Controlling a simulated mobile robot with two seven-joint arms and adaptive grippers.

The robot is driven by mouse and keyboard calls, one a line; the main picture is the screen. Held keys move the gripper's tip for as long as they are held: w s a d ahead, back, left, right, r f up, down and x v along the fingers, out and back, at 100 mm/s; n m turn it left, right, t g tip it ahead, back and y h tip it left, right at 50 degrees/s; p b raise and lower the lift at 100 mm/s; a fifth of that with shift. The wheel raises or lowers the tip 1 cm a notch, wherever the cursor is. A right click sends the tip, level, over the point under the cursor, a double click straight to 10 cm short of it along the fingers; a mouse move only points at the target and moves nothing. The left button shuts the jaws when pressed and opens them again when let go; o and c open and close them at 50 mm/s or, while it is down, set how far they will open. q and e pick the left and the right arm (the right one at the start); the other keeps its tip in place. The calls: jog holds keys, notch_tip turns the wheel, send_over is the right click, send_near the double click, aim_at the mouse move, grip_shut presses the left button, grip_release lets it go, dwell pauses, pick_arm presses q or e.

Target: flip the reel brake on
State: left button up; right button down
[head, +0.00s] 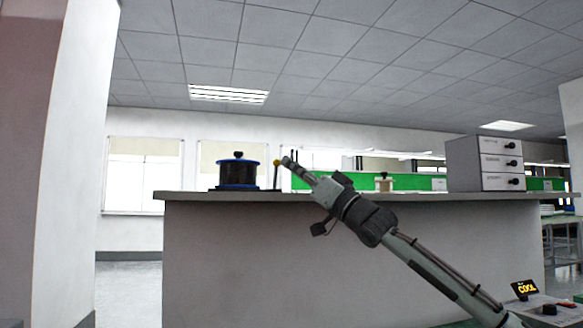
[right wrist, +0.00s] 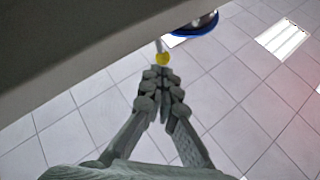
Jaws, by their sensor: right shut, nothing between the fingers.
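The reel (head: 238,175), dark with blue rims and a black knob on top, stands near the left end of the counter. The brake lever with a yellow ball knob (head: 276,163) rises just right of it, nearly upright. My right gripper (head: 287,161) is shut and empty, its tips just right of the knob. In the right wrist view, the yellow knob (right wrist: 163,58) is just beyond the closed fingertips (right wrist: 160,72), and part of the blue-rimmed reel (right wrist: 200,24) shows behind. I cannot tell whether the fingertips touch the knob. My left gripper is not in view.
The grey counter (head: 350,270) fills the middle, its top edge just below the reel. A small spool-like item (head: 383,182) and a white drawer unit (head: 486,163) stand to the right. A pale pillar (head: 75,150) is at left.

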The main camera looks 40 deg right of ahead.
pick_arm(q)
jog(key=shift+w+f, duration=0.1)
pick_arm(e)
jog(key=shift+w+r+m, duration=0.1)
jog(key=shift+r+m, duration=0.05)
jog(key=shift+m, duration=0.15)
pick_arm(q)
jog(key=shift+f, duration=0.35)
pick_arm(e)
jog(key=shift+w+d+r+g+h, duration=0.15)
jog(key=shift+g+h, duration=0.15)
jog(key=shift+h, duration=0.2)
